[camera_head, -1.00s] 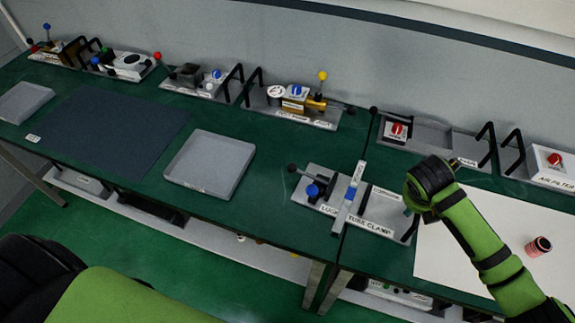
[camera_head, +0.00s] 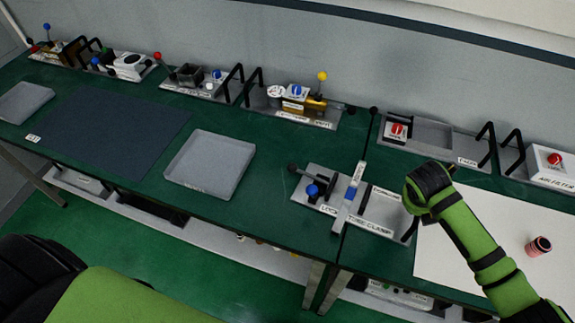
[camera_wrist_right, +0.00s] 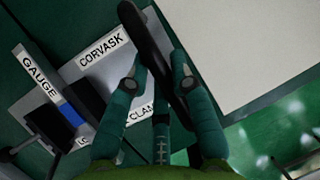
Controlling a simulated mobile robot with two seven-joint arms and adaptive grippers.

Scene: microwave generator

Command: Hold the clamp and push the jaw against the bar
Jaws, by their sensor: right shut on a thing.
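The tube clamp (camera_head: 375,228) is a grey plate fixture on the green bench, with a blue-topped knob (camera_head: 312,191) at its left. A pale gauge bar (camera_head: 341,221) with a blue block (camera_head: 350,193) lies across its middle. My right gripper (camera_wrist_right: 160,72) is shut on the clamp's black handle (camera_wrist_right: 146,32). In the head view, my wrist mostly hides the fingers. My left gripper is out of view.
An empty grey tray (camera_head: 247,163) stands left of the clamp. A white sheet (camera_head: 485,225) with a small red-and-black cylinder (camera_head: 538,246) lies at the right. Fixtures with black handles line the back wall. Green bench between tray and clamp is bare.

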